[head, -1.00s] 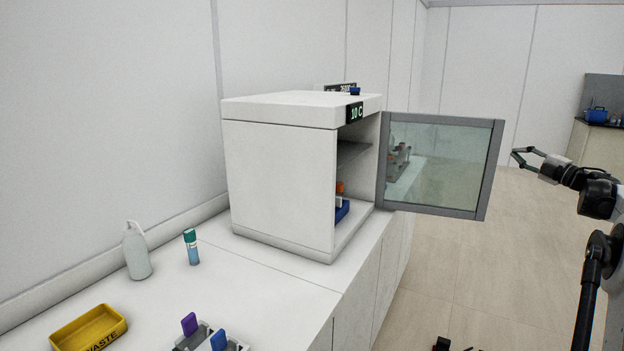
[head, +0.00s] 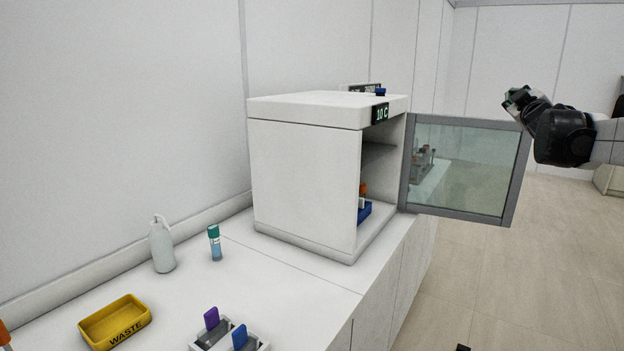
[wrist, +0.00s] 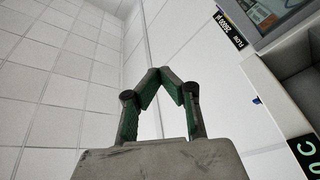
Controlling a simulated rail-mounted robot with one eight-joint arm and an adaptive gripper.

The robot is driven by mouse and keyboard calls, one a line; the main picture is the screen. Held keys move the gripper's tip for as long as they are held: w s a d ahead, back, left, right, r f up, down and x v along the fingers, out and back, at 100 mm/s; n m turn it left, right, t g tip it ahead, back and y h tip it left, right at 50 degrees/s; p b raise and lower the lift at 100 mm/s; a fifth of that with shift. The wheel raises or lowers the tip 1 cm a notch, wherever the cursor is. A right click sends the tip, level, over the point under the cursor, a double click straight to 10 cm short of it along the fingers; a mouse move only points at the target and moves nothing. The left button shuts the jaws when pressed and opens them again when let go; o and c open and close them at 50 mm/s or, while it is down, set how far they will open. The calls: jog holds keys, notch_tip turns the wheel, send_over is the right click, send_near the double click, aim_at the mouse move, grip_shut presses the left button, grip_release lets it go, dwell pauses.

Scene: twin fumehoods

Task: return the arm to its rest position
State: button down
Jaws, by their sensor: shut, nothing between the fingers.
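My gripper (head: 517,98) is at the upper right of the head view, near the top outer corner of the open glass door and apart from it as far as I can tell. My dark wrist (head: 562,135) is behind it. In the wrist view my gripper (wrist: 160,72) has its green-lined fingers meeting at the tips, with nothing between them. Behind the fingers are the wall and the tiled ceiling.
A white cabinet (head: 305,165) marked 10 C stands on the bench, its glass door (head: 465,170) swung open. A blue rack (head: 364,212) is inside. A bottle (head: 162,247), a capped tube (head: 214,243) and a yellow waste tray (head: 92,328) stand on the bench. Floor below my arm looks clear.

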jog(key=s+a+f+m+g+y, duration=0.1)
jog(key=s+a+f+g, duration=0.3)
jog(key=s+a+f, duration=0.6)
jog(key=s+a+f+m+g+y, duration=0.2)
jog(key=s+a+f, duration=0.9)
jog(key=s, duration=0.9)
jog(key=s+a+f+m+g+y, duration=0.1)
jog(key=s+a+f+m+g, duration=0.2)
jog(key=s+a+f+g, duration=0.3)
jog(key=s+a+f, duration=0.5)
jog(key=s+f, duration=0.3)
jog(key=s, duration=0.1)
jog(key=shift+s+a+f+m+g+y, duration=0.25)
jog(key=shift+s+f+m+g+y, duration=0.05)
jog(key=shift+s+f+y, duration=0.1)
